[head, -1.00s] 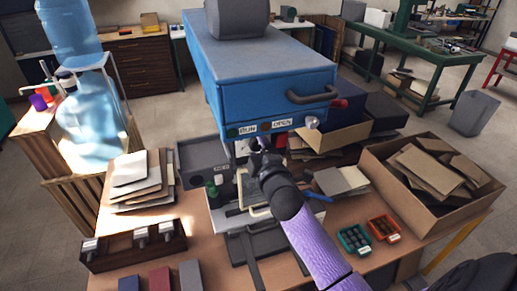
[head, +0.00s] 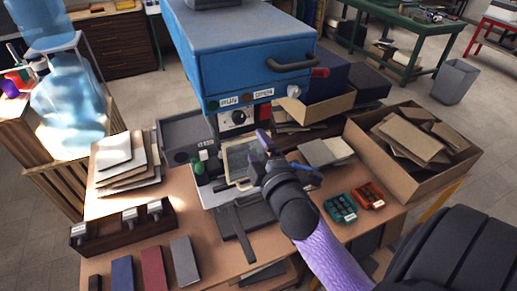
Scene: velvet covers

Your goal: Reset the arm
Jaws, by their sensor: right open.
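My right arm, with a purple sleeve-like link, comes in from the lower right. Its dark gripper (head: 262,148) is open and appears empty, in front of the blue machine (head: 250,55). It hovers by a pale-framed plate (head: 237,162) under the machine; whether it touches the plate cannot be told. My left gripper is out of view.
A wooden rack with handled tools (head: 122,228) and coloured blocks (head: 153,268) are at the front left. Stacked sheets (head: 125,180) lie behind. A cardboard box (head: 400,182) holds brown pieces at right. Teal (head: 340,208) and orange (head: 368,194) trays sit nearby.

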